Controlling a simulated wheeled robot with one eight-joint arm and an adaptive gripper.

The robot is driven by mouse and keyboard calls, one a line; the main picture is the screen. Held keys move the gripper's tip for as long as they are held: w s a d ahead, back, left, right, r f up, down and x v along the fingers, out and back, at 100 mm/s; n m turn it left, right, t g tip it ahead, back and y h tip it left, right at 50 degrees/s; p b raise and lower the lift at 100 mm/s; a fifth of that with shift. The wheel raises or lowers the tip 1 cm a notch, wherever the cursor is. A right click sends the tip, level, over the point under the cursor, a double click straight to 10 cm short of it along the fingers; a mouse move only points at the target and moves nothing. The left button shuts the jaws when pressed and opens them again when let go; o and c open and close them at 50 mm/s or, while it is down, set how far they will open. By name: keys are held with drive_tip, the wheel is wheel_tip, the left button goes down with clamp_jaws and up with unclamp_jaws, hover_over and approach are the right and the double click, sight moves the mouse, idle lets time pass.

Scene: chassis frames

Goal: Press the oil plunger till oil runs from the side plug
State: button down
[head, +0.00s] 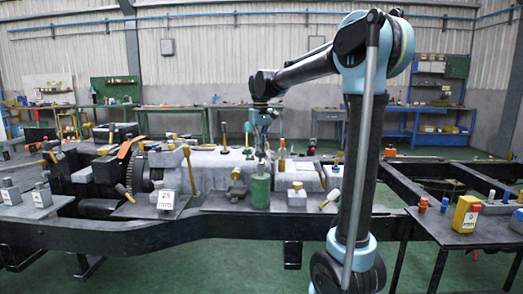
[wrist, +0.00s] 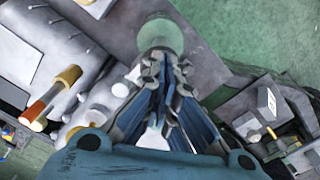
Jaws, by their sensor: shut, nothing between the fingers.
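My gripper (head: 261,152) points straight down above a green cylinder (head: 260,193), with its fingers together and empty. A pale grey piece at the cylinder's top, perhaps the plunger, sits right under the fingertips; I cannot tell whether they touch. In the wrist view, the fingertips (wrist: 163,62) meet just in front of the round pale-green top of the cylinder (wrist: 160,36). I cannot make out a side plug or any running oil.
The cylinder stands on a dark shelf by the chassis frame (head: 150,235). A side table (head: 480,233) holds a yellow box (head: 466,214).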

drive_tip(key=shift+f, duration=0.2)
drive_tip(key=shift+r, duration=0.1)
drive_tip(key=shift+r, duration=3.65)
drive_tip(key=s+d+f+m+t, duration=0.1)
drive_tip(key=s+d+f, duration=0.5)
drive_tip(key=s+d, duration=0.15)
drive_tip(key=s+d+f+m, duration=0.2)
drive_tip(key=s+d+f, duration=0.3)
drive_tip(key=s+d, duration=0.3)
drive_tip(key=s+d+f+m, duration=0.1)
drive_tip(key=s+d+f, duration=0.2)
drive_tip(key=s+f, duration=0.5)
drive_tip(key=s+d+f+m+t, duration=0.1)
drive_tip(key=s+d+f, duration=0.2)
drive_tip(key=s+f, duration=0.5)
wheel_tip(320, 180, down, 4)
drive_tip(key=shift+s+r, duration=0.1)
drive_tip(key=shift+s, duration=0.05)
drive_tip(key=shift+d, duration=0.1)
